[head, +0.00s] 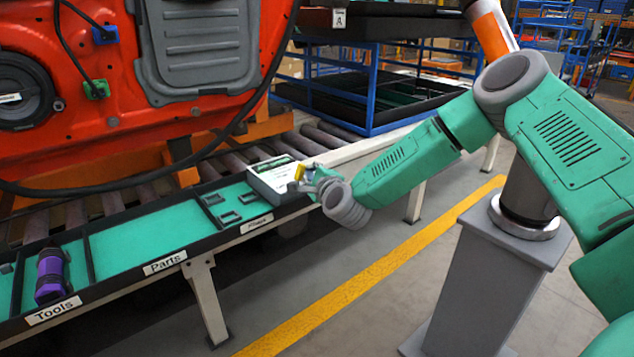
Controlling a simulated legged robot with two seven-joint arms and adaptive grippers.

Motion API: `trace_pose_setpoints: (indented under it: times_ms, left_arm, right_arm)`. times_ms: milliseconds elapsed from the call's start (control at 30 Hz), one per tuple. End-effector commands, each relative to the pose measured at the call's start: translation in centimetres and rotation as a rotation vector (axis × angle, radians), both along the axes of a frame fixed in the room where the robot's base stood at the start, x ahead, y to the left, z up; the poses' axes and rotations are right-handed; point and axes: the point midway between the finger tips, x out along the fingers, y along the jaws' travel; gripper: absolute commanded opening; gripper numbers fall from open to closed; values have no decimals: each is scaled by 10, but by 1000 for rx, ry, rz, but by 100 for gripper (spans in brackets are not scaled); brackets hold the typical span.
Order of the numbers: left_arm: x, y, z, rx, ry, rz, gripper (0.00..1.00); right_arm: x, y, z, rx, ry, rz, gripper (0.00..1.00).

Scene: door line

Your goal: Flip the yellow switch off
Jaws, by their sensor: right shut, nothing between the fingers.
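The yellow switch (300,171) is a small yellow piece at the right end of a grey-white box (268,184). The box sits at the right end of the tray line, above the last label. My right gripper (303,184) is shut and empty, right at the switch and the box's right end. Its fingers partly hide the switch, and I cannot tell if they touch it. The switch is too small to read its position. My left gripper is out of view.
A tray (129,229) with teal compartments runs along the front of a roller conveyor. A purple and black tool (51,276) lies at its left end. A red door (120,75) stands behind. A blue-framed rack (372,75) stands at the back. A grey pedestal (480,275) is at right.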

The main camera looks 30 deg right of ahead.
Motion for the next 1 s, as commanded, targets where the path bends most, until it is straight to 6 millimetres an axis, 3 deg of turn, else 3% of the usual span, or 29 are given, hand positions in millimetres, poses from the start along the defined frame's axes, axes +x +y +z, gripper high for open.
trace_pose_setpoints:
  times_ms: [533,1000]
  left_arm:
    - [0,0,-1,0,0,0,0]
    - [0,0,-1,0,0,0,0]
  right_arm:
    - [6,-3,-2,-4,1,0,0]
    - [6,0,2,-111,-8,0,0]
